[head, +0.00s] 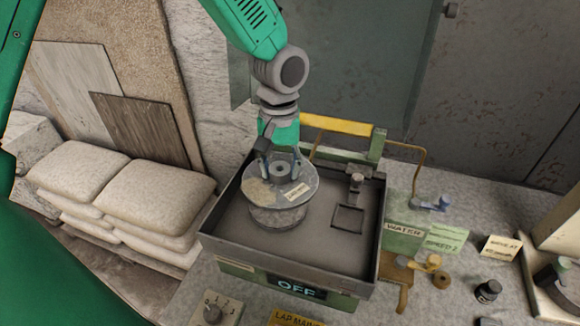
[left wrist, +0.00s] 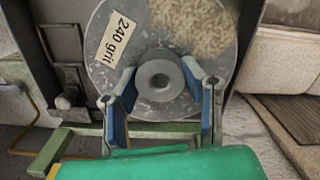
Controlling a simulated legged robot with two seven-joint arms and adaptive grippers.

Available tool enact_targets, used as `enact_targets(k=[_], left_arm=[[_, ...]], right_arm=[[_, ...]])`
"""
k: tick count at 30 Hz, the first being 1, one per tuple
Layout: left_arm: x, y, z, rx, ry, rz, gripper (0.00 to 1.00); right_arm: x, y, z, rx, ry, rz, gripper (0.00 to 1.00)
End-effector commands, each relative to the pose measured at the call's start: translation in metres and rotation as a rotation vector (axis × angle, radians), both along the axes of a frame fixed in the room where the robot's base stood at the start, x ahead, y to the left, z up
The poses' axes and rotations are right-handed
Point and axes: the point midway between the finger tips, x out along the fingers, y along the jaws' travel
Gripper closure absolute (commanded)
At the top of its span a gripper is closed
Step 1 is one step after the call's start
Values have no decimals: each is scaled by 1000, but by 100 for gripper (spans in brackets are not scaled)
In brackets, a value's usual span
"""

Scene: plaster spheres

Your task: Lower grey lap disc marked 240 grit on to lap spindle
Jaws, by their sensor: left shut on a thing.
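The grey lap disc (head: 262,194) carries a "240 grit" label, readable in the left wrist view (left wrist: 105,62). My left gripper (head: 281,165) points down from above and is shut on the disc's raised centre hub (left wrist: 159,80), with one blue-padded finger on each side. The disc is over the left part of a dark square basin (head: 318,238). A round grey, rough-sided piece (head: 278,219) shows just beneath the disc; I cannot tell whether they touch. The lap spindle is hidden under the disc. My right gripper is not in view.
A post (head: 356,182) and a square frame (head: 348,218) are in the basin's right part. An "OFF" sign (head: 297,289) is on its front. White sacks (head: 150,196) lie left.

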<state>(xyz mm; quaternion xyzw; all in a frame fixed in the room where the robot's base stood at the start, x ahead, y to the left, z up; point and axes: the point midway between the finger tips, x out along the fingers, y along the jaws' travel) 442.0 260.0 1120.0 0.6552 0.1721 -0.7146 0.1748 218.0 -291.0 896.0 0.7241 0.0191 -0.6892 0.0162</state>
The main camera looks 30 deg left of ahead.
Motion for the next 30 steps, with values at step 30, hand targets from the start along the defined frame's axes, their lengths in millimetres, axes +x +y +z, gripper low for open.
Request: enact_targets(k=[30], left_arm=[[0, -1, -12, 1, 2, 2, 100]], right_arm=[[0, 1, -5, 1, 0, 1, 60]])
